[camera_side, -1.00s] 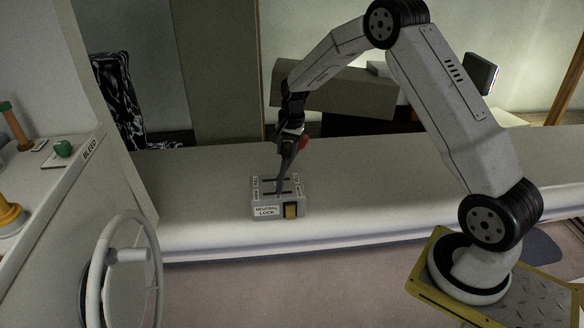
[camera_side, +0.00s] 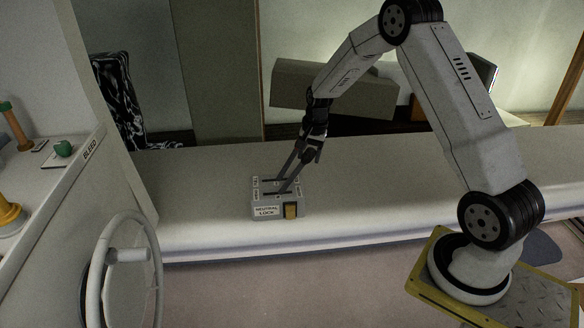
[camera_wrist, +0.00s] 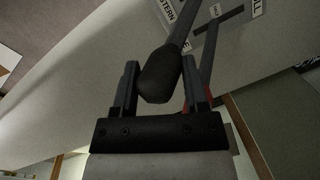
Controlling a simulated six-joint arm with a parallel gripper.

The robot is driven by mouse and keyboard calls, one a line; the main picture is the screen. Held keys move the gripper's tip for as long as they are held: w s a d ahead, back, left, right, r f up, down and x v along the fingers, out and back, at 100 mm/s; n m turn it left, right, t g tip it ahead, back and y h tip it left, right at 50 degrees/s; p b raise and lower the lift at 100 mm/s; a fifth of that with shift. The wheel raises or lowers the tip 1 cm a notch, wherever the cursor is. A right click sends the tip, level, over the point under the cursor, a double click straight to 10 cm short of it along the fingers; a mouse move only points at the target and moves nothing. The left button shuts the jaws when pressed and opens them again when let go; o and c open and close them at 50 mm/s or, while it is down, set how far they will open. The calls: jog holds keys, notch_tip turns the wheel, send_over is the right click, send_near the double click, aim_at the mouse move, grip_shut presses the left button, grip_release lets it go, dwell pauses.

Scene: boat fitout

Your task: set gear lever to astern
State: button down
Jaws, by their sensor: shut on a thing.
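The grey control box (camera_side: 262,203) sits on the pale bench, with slots on top and a "NEUTRAL LOCK" label on its front. Two thin levers rise from it, both leaning right in the side view. My gripper (camera_side: 311,150) is at their upper ends. In the wrist view, my gripper (camera_wrist: 163,88) is shut on the black knob of the gear lever (camera_wrist: 158,76), between its two fingers. A second lever (camera_wrist: 209,62) with a red knob passes behind the right finger, its knob mostly hidden. An "ASTERN" label (camera_wrist: 168,10) shows near the slots.
A brass-coloured block (camera_side: 291,211) is at the box's front right. A white wheel (camera_side: 97,270) and a console with a green knob (camera_side: 63,148) stand to the left. The bench (camera_side: 200,180) around the box is clear.

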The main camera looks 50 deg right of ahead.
jog(key=shift+c, duration=1.5)
grip_release()
jog(key=shift+s+d+f, duration=0.15)
jog(key=shift+s+f, duration=0.2)
jog(key=shift+s, duration=0.05)
jog(key=shift+w+r, duration=0.1)
jog(key=shift+w+r, duration=0.1)
jog(key=shift+r, duration=0.1)
jog(key=shift+r, duration=0.15)
jog(key=shift+s+d+r, duration=0.15)
jog(key=shift+r, duration=1.65)
jog(key=shift+s+d+r, duration=0.1)
jog(key=shift+s+r, duration=0.05)
jog(key=shift+r, duration=1.65)
jog(key=shift+a, duration=0.1)
